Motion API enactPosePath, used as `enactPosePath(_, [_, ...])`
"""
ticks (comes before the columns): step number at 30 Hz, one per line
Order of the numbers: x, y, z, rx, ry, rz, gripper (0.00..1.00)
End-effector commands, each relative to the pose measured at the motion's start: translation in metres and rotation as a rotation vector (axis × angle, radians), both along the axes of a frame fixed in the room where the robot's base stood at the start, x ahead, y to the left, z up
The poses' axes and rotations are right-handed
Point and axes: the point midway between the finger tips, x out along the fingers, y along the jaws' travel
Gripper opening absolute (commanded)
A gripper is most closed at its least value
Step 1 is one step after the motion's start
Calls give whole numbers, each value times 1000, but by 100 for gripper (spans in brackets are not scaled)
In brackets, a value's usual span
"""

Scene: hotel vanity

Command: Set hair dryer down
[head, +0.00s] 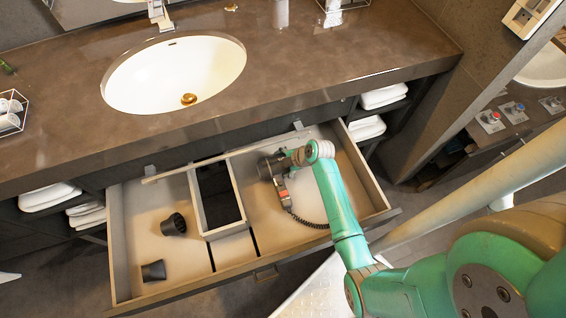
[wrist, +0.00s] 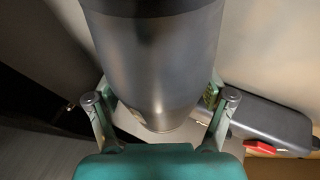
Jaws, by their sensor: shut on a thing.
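The dark grey hair dryer (head: 282,187) is in the right part of the open drawer (head: 168,212). Its coiled black cord (head: 303,219) runs toward the drawer's front right. My gripper (head: 276,164) is low over that part, shut on the hair dryer's barrel. In the wrist view the barrel (wrist: 152,55) fills the space between the two fingers (wrist: 162,105). The handle (wrist: 270,122) with a red switch (wrist: 262,147) sticks out to the right. I cannot tell whether the dryer touches the drawer floor.
A dark divider box (head: 218,195) stands mid-drawer. Two black attachments (head: 174,224) (head: 153,271) lie in the left part. The brown counter (head: 310,70) with a white sink (head: 135,75) overhangs behind. Free floor shows in the drawer's right part, around the dryer.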

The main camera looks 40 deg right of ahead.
Motion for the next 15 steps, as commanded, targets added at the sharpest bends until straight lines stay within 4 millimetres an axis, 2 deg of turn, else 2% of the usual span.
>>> enactPosePath(9, [2,-1,0,-2,-5,-1,15])
enactPosePath(10, [1,-1,-1,-1,-3,0,86])
enactPosePath(12, [1,-1,-1,-1,-3,0,100])
enactPosePath(15, [1,-1,-1,-1,-3,0,100])
